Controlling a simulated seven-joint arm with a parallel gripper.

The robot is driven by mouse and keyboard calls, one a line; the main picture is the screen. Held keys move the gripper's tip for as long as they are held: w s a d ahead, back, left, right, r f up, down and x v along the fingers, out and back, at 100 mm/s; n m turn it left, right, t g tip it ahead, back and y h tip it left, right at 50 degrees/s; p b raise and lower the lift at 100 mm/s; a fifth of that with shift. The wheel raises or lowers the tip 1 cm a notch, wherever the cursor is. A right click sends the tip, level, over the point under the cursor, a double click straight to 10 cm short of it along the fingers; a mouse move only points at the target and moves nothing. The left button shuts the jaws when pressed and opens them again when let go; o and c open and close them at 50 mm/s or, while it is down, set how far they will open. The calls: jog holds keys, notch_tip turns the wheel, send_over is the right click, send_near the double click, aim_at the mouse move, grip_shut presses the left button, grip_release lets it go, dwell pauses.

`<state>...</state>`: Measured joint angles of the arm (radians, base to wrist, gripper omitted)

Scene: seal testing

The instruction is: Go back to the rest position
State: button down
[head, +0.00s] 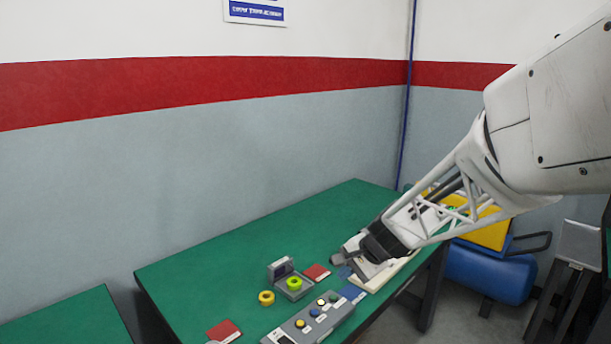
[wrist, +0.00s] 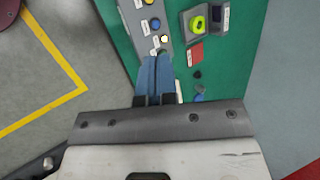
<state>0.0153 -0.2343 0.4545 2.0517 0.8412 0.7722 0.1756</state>
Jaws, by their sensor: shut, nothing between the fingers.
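My gripper (head: 346,271) is low over the right part of the green table (head: 230,262) in the head view, close to the control panel and a white tray. In the wrist view its two blue fingers (wrist: 155,75) are together with nothing between them. They point toward the grey control panel (wrist: 148,28), which has yellow, blue and white buttons; the panel also shows in the head view (head: 300,332). The gap in height between fingertips and table is hard to tell. My arm comes in from the upper right of the head view.
A grey fixture (head: 281,267) holds a yellow-green ring (head: 294,284). A yellow ring (head: 266,298) lies beside it. Red pads (head: 316,272) (head: 224,330) lie on the table. A white tray (head: 385,274) is under my wrist. The table's back left is clear.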

jog(key=s+d+r+n+h, duration=0.2)
jog(key=s+d+n, duration=0.1)
jog(key=s, duration=0.7)
jog(key=s+d+r+n+h, duration=0.2)
jog(key=s+r+n, duration=0.1)
jog(key=s, duration=0.7)
jog(key=s+d+r+n+h, duration=0.2)
jog(key=s+d, duration=0.1)
jog(key=s, duration=0.7)
jog(key=shift+d+r+n, duration=0.35)
jog(key=shift+n, duration=0.05)
